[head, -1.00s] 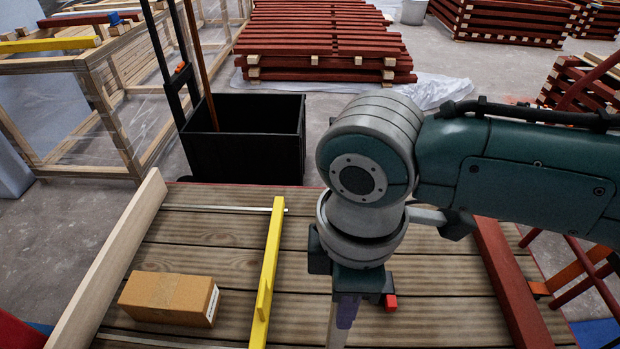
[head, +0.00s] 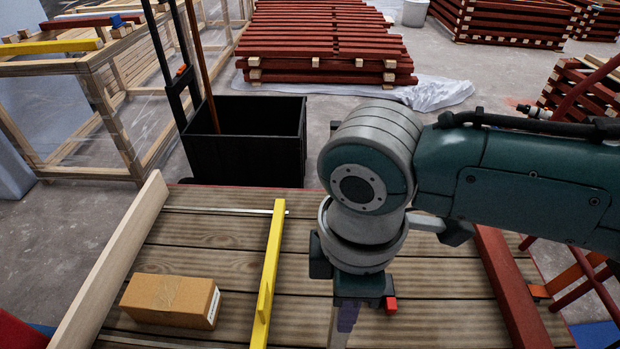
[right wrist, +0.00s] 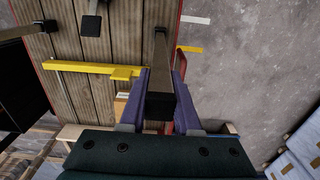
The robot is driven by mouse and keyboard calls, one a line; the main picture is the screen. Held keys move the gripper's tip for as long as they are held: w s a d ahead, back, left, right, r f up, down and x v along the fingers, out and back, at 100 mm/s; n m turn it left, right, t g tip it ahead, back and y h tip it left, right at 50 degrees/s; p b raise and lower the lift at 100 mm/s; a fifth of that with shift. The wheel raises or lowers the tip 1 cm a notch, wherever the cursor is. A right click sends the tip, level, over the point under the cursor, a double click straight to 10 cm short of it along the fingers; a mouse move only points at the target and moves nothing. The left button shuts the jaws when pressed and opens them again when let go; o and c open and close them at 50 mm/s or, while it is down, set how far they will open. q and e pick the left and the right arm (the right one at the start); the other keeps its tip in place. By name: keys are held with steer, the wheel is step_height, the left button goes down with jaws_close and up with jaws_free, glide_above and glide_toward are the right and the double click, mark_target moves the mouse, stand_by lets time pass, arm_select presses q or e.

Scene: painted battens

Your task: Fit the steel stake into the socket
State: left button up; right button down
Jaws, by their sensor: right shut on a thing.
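My right gripper (right wrist: 162,98) has its purple fingers shut on a grey steel stake (right wrist: 160,55), which shows between and beyond them in the right wrist view. In the head view the right gripper is low in the middle, over the planked deck, and part of the stake (head: 333,327) shows under it at the bottom edge. The stake's lower end is out of the head view. I cannot make out the socket for certain in either view. My left gripper is not in view.
A yellow batten (head: 267,277) and a cardboard box (head: 170,300) lie on the deck (head: 215,260) left of the gripper. A pale board (head: 110,265) edges the left side, a red beam (head: 510,290) the right. A black bin (head: 245,140) stands beyond.

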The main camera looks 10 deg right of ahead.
steer(key=shift+f+b, duration=0.45)
steer(key=shift+f, duration=0.4)
stand_by(0.4)
steer(key=shift+f+b, duration=0.85)
steer(key=shift+f, duration=0.3)
steer(key=shift+f+b, duration=1.15)
steer(key=shift+f, duration=0.35)
steer(key=c, duration=0.5)
jaws_free()
steer(key=shift+c, duration=0.2)
step_height(320, 180, up, 10)
steer(key=p, duration=0.5)
steer(key=shift+p, duration=0.3)
